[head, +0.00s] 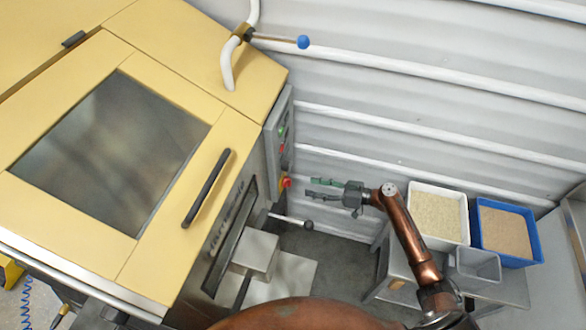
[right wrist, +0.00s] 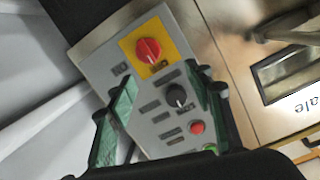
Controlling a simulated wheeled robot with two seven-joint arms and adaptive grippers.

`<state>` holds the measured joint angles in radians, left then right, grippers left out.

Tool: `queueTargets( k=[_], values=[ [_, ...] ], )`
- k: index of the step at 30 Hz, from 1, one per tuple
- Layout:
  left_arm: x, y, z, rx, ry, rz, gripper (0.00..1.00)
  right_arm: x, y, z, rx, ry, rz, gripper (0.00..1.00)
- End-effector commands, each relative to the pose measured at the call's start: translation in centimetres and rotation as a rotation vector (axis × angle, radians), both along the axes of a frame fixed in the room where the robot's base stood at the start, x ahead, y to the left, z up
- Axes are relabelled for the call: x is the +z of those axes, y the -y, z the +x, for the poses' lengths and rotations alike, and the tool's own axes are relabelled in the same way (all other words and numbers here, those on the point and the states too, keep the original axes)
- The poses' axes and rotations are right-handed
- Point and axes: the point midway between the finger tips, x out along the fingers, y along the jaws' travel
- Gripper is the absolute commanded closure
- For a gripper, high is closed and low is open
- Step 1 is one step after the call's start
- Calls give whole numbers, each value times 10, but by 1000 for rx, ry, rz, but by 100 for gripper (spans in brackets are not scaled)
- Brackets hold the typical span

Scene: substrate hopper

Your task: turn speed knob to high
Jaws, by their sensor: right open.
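The grey control panel (head: 279,135) is on the side of the yellow hopper machine (head: 240,110). In the right wrist view the panel (right wrist: 150,122) carries a black knob (right wrist: 177,95), which I take for the speed knob. Its pointer and labels are too small to read. My right gripper (head: 312,188) is open and points left at the panel's lower end, apart from it. In its wrist view the green fingers (right wrist: 160,88) are spread, with the black knob between them in the picture, nearer the right finger. My left gripper is not in view.
A red rotary switch (right wrist: 148,50) on a yellow plate sits beside the black knob, with a red button (right wrist: 197,127) on the other side. A ball-ended lever (head: 290,220) is below my right gripper. Bins of substrate (head: 437,190) stand at the right.

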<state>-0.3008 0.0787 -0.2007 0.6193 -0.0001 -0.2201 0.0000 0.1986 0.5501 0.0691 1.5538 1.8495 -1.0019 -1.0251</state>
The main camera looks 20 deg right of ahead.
Motion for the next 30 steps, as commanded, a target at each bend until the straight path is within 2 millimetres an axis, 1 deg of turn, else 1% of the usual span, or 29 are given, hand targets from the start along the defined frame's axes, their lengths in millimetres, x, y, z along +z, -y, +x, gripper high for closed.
queueTargets(
  k=[1, 3, 6, 7, 12, 18, 21, 25, 30],
  values=[
    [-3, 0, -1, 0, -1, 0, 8, 21, 1, 9, 10, 45, 24, 53],
    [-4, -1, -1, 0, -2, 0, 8, 44, 0, 16, 19, 93, 55, 53],
    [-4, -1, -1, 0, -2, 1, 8, 63, -2, 22, 25, 131, 78, 53],
    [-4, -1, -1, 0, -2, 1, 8, 65, -4, 23, 26, 136, 81, 53],
    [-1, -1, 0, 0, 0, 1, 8, 69, -22, 35, 29, 140, 86, 53],
    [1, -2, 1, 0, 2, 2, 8, 68, -48, 52, 27, 138, 84, 53],
    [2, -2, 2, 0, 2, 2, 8, 67, -57, 59, 26, 137, 84, 53],
    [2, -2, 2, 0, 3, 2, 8, 66, -64, 64, 25, 137, 84, 53],
    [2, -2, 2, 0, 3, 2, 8, 66, -65, 65, 25, 137, 84, 53]
  ],
)
